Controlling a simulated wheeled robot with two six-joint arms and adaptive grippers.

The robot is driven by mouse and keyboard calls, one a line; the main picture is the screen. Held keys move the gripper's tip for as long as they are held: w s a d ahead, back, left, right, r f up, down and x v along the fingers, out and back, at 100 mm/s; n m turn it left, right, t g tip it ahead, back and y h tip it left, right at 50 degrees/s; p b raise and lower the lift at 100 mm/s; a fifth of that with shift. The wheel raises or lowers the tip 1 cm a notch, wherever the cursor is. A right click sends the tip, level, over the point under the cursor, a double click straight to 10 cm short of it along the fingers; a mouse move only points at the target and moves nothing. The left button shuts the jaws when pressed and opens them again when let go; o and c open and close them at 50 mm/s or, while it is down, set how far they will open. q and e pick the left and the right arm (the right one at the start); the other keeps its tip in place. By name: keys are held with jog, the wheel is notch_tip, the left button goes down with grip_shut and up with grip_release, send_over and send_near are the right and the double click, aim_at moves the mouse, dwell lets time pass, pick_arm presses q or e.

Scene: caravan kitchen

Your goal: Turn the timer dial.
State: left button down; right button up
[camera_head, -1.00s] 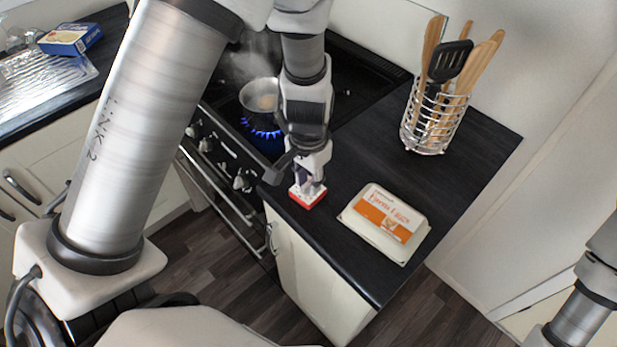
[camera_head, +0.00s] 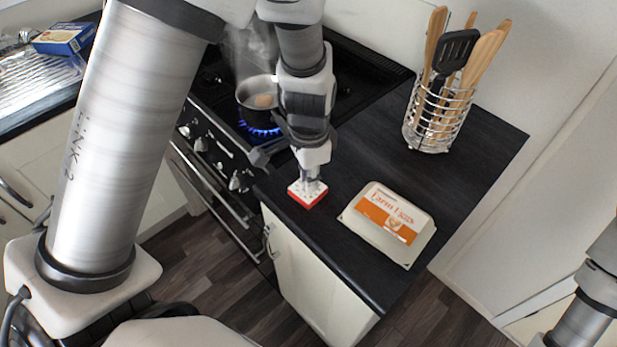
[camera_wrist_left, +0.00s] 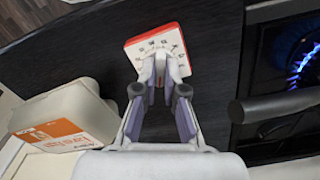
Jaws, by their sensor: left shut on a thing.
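The timer (camera_head: 308,194) is a small white and red block on the dark worktop near its front edge. In the left wrist view the timer (camera_wrist_left: 160,45) shows a white face with dark markings and a red rim. My left gripper (camera_head: 310,180) comes down on it from above. In the left wrist view the left gripper's fingertips (camera_wrist_left: 160,76) are closed together at the middle of the face, shut on the dial, which they mostly hide. My right gripper is not in view; only part of my right arm shows at the right edge.
An egg box (camera_head: 388,224) lies on the worktop right of the timer. A wire holder (camera_head: 437,117) with wooden utensils and a black spatula stands behind it. A steaming pan (camera_head: 258,97) sits over a lit blue flame (camera_head: 262,131) on the hob, left of my gripper.

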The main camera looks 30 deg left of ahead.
pick_arm(q)
jog(key=c, duration=0.8)
grip_release()
jog(key=shift+s+f, duration=0.1)
notch_tip(320, 180, up, 12)
